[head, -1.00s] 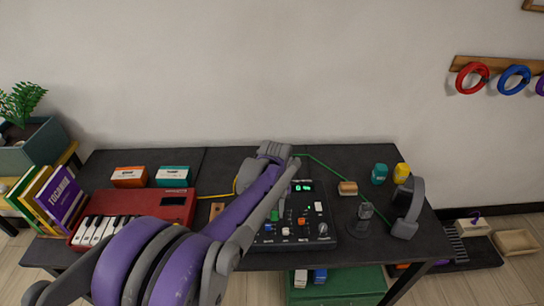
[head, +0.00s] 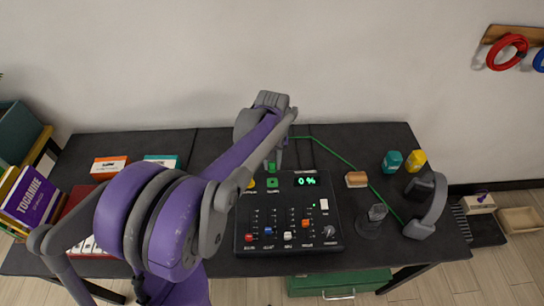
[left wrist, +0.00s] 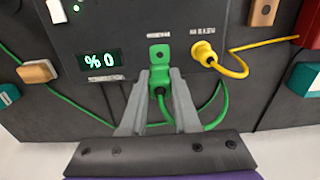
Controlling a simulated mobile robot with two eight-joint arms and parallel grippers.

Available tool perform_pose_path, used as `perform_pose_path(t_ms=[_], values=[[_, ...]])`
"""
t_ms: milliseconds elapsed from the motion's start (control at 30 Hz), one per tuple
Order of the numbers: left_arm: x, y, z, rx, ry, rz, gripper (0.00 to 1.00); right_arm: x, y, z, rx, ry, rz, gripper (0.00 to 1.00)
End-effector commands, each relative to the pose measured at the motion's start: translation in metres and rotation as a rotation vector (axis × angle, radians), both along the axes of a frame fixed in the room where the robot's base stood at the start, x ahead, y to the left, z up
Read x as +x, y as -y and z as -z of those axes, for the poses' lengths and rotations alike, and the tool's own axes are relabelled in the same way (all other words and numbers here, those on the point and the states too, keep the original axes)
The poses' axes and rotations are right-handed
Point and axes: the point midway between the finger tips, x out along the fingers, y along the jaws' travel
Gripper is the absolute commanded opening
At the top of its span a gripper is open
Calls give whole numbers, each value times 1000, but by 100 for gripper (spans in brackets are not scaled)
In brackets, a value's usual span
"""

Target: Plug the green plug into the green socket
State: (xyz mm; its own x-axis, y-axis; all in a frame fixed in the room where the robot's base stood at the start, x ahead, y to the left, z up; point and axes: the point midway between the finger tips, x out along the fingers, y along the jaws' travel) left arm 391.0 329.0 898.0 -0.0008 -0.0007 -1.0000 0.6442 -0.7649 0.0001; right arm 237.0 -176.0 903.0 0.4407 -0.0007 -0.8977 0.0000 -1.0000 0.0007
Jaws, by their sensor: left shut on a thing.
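The green socket (head: 272,184) is a small green plate on the back part of the black mixer (head: 330,240). In the left wrist view the green socket (left wrist: 160,54) shows its dark hole uncovered. The green plug (left wrist: 160,91) is between the fingers of my left gripper (left wrist: 160,100), close to the socket and lined up with it, seemingly apart from it. The plug also shows in the head view (head: 271,167), just behind the socket. My left gripper is shut on it. A green cable (head: 340,156) runs from it to the right. My right gripper is not in view.
A yellow plug (left wrist: 205,53) with a yellow cable sits in the socket beside the green one. A wooden block (head: 356,179), a microphone (head: 376,215) and headphones (head: 428,207) stand at the right.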

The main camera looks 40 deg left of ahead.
Motion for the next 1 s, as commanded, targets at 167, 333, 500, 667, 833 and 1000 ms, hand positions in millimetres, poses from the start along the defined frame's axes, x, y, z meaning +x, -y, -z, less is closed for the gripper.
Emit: perform_pose_path(t_ms=[167,333,500,667,833,1000], values=[[0,0,0,0,0,0,0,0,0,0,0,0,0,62],[0,0,1,0,0,0,0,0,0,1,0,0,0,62],[0,0,7,0,0,0,0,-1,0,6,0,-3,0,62],[-1,0,20,0,-1,0,0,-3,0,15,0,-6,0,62],[-1,0,36,0,-1,0,0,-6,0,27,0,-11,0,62],[-1,0,51,0,-1,0,0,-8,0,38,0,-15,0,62]])
